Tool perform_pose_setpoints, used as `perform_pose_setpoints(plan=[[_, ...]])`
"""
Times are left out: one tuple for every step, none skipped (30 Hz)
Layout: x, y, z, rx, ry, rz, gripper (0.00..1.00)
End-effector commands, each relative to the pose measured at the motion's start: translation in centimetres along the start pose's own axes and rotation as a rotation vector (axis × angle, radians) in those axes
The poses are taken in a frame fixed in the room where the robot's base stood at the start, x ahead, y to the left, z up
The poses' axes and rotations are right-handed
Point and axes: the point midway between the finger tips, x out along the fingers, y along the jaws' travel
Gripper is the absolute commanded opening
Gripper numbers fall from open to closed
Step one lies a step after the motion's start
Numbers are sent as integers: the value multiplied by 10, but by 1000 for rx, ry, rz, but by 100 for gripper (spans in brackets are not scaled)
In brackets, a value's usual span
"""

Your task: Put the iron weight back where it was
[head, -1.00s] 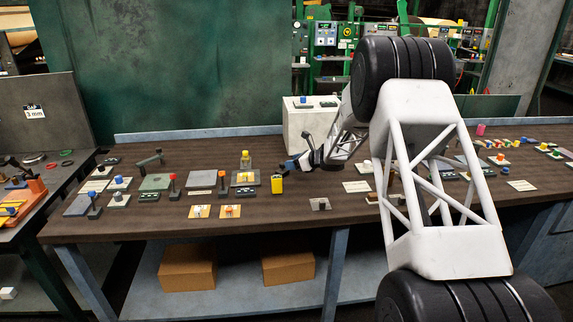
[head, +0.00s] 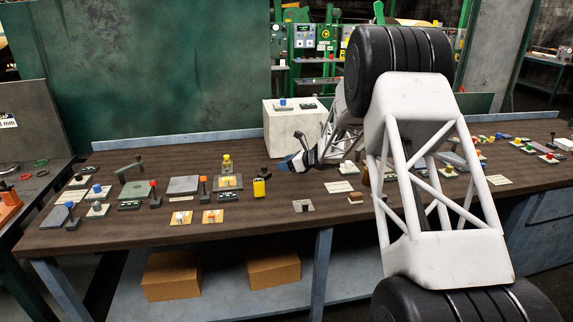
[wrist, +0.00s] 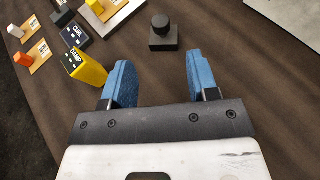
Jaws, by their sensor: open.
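A dark square block with a round black knob, which looks like the iron weight (wrist: 163,38), stands upright on the brown bench in the wrist view. In the head view the weight (head: 265,171) is small, just behind the yellow DAMP block (head: 260,188). My gripper (wrist: 158,72) is open with blue fingers; nothing is between them. The weight lies beyond the fingertips, near the middle of the gap, and apart from both. In the head view my gripper (head: 283,165) is just right of the weight, low over the bench.
The yellow DAMP block (wrist: 88,68) is close to the left finger, with the dark CURL block (wrist: 74,36) beyond it. Cards with pegs lie farther left. A pale box (head: 290,135) stands behind my gripper. Bare bench (wrist: 235,70) lies to the right.

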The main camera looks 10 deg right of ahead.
Motion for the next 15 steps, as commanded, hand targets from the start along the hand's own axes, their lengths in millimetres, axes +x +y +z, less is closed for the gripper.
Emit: perform_pose_setpoints(plan=[[0, 0, 0, 0, 0, 0, 54], [0, 0, 0, 0, 0, 0, 54], [0, 0, 0, 0, 0, 0, 54], [0, 0, 0, 0, 0, 0, 54], [0, 0, 0, 1, 0, -1, 54], [-1, 0, 1, 4, 0, -4, 54], [-1, 0, 2, 8, 0, -7, 54], [-2, 0, 4, 14, 0, -12, 54], [-4, 1, 6, 25, 0, -21, 54], [-5, 1, 9, 36, -1, -30, 54], [-7, 1, 13, 48, -2, -41, 54], [-10, 2, 18, 70, -2, -58, 54], [-13, 2, 22, 89, -3, -73, 54], [-16, 3, 26, 114, -4, -91, 54], [-21, 5, 33, 148, -6, -117, 54]])
